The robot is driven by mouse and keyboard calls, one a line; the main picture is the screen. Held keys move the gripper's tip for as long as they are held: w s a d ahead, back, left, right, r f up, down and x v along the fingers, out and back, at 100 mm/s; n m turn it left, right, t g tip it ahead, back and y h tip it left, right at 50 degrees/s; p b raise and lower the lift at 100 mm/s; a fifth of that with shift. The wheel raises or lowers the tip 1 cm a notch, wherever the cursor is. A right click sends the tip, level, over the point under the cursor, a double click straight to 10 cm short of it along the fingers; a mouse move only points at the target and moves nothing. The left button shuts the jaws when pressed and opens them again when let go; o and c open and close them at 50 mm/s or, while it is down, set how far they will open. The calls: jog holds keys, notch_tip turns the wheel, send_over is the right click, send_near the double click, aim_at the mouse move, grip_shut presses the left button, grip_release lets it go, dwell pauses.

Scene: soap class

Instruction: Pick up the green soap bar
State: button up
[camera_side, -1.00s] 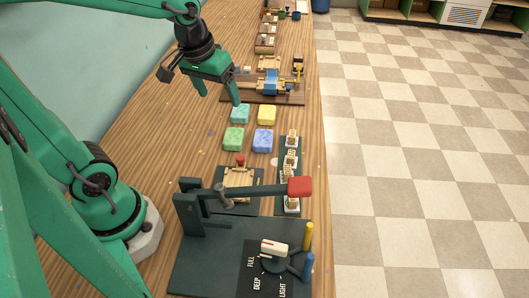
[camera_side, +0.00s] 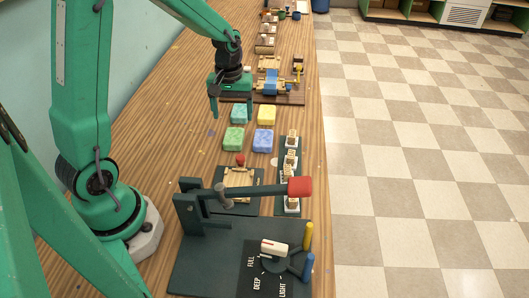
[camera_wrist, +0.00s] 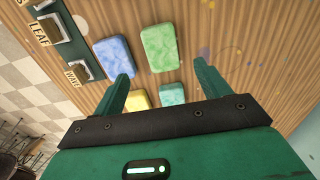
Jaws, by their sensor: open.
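The green soap bar (camera_side: 233,139) lies flat on the wooden table, in the near left spot of a two-by-two group of soaps. In the wrist view the green soap bar (camera_wrist: 159,47) is at the top centre, beyond my fingertips. My gripper (camera_side: 232,111) is open and empty. It hangs above the far side of the group, near the teal soap (camera_side: 239,115), with its fingers pointing down. In the wrist view my gripper (camera_wrist: 162,78) has its fingers wide apart, with the teal soap (camera_wrist: 171,94) showing between them.
A blue soap (camera_side: 263,141) lies right of the green one, and a yellow soap (camera_side: 267,116) lies behind the blue. A stamp rack (camera_side: 281,180) stands at right. A dark press base (camera_side: 215,255) with a red-ended lever (camera_side: 300,187) stands in front. A blue-topped wooden fixture (camera_side: 271,82) is behind.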

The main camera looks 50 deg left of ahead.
aim_at(234, 135)
jog(key=shift+f, duration=0.1)
jog(key=shift+f, duration=1.25)
jog(key=shift+f, duration=0.1)
jog(key=shift+s+a+f, duration=0.1)
jog(key=shift+f, duration=2.4)
jog(key=c, duration=1.1)
jog(key=shift+r, duration=0.15)
